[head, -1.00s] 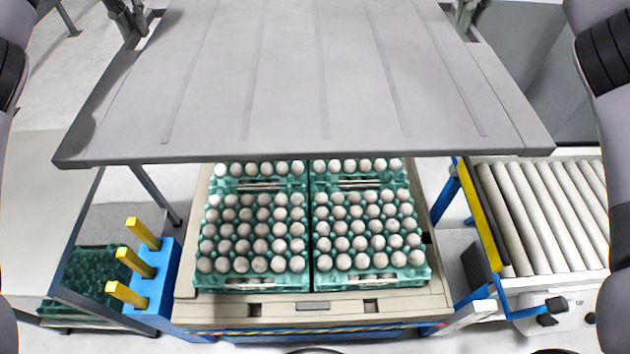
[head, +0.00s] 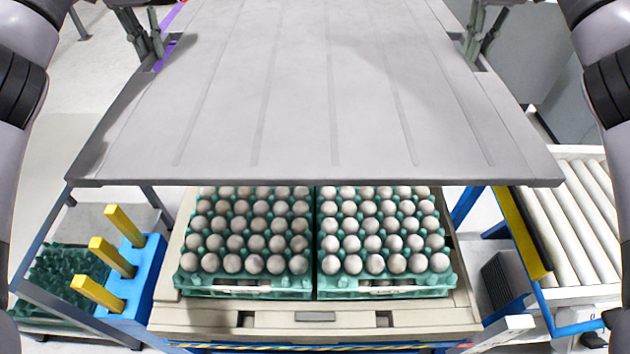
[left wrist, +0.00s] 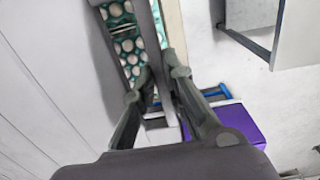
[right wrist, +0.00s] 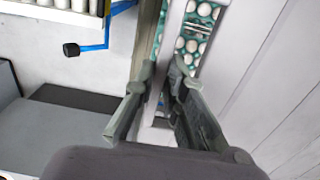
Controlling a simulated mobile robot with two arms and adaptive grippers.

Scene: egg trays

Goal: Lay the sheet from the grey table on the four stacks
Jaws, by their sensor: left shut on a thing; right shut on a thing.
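The grey sheet (head: 300,90) is held level over the egg stacks and covers their far part in the head view. My left gripper (head: 152,45) is shut on the sheet's left edge, at a slot. My right gripper (head: 478,45) is shut on its right edge in the same way. The fingers also show on the edge in the left wrist view (left wrist: 160,85) and the right wrist view (right wrist: 160,90). Below the sheet, the near left stack (head: 240,290) and near right stack (head: 390,289) show green trays full of pale eggs. The far stacks are hidden in the head view.
The stacks stand on a beige pallet (head: 280,330). A blue block with yellow posts (head: 140,285) stands at the left, beside empty green trays (head: 65,270). A roller conveyor (head: 580,200) is at the right. A purple thing (left wrist: 225,130) shows in the left wrist view.

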